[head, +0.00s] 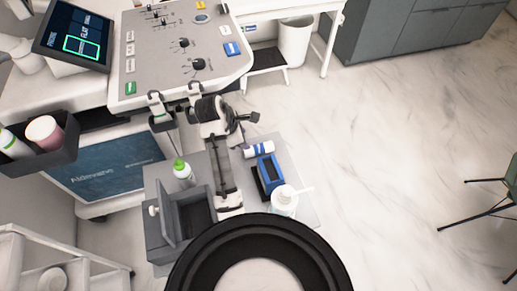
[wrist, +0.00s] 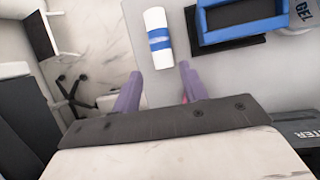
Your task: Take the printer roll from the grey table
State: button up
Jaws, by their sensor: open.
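The printer roll (head: 258,149), white with a blue band, lies on the grey table (head: 292,162) beside a blue open box. In the wrist view the roll (wrist: 158,38) shows clearly on the grey tabletop (wrist: 220,72), lengthwise to the camera. My gripper (wrist: 160,68) is open, with two purple fingers apart at the bottom of that view. The roll's near end lies just beyond the fingertips, roughly in line with the gap. Nothing is between the fingers. I cannot make out the fingers in the head view.
The blue box (head: 268,172), which also shows in the wrist view (wrist: 240,22), stands close right of the roll. A pump bottle (head: 284,203), a green-capped bottle (head: 184,174) and a grey lidded box (head: 168,222) share the table.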

aim_at(258, 147)
jog(key=x, duration=0.7)
jog(key=shift+w+d+f+p, duration=0.15)
jog(key=shift+f+p, duration=0.15)
jog(key=shift+f, duration=0.05)
jog(key=d+f, duration=0.1)
jog(key=w+d+f+p, duration=0.1)
jog(key=f, duration=0.1)
jog(key=shift+d+f, duration=0.1)
jog(key=shift+d, duration=0.05)
jog(key=shift+w+d+f, duration=0.2)
jog(key=shift+f, duration=0.4)
jog(key=shift+p, duration=0.35)
jog(key=c, duration=0.7)
